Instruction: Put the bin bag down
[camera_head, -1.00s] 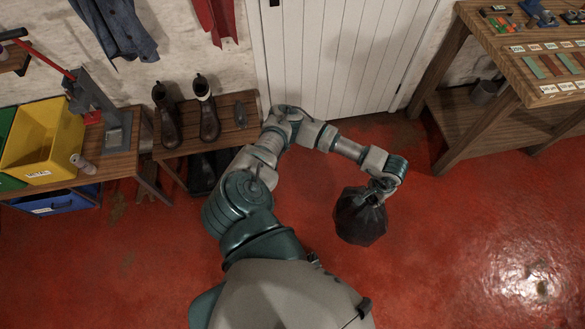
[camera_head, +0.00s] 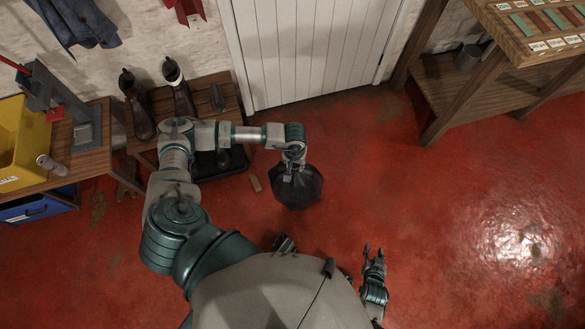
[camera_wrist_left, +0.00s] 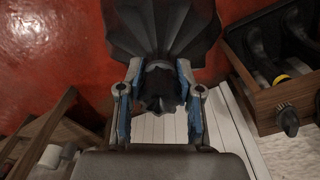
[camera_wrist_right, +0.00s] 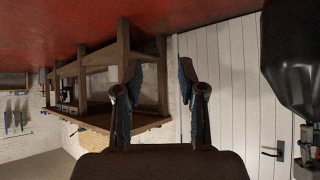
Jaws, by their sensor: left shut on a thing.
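The black bin bag (camera_head: 297,190) hangs by its gathered neck below my left gripper (camera_head: 292,163), in front of the white door. In the left wrist view the bag (camera_wrist_left: 160,28) spreads out beyond the fingers, and its bunched neck is pinched between the fingertips of my left gripper (camera_wrist_left: 158,88). A dark rounded shape at the right edge of the right wrist view appears to be the bag (camera_wrist_right: 293,62). I cannot tell whether its bottom touches the floor. My right gripper (camera_head: 373,254) is open and empty, low beside my body; its spread fingers (camera_wrist_right: 160,90) show in its wrist view.
A low wooden bench with boots (camera_head: 140,112) stands behind my left arm. A workbench (camera_head: 480,95) stands at the right, a yellow bin (camera_head: 20,140) at the left. The floor right of the bag is clear.

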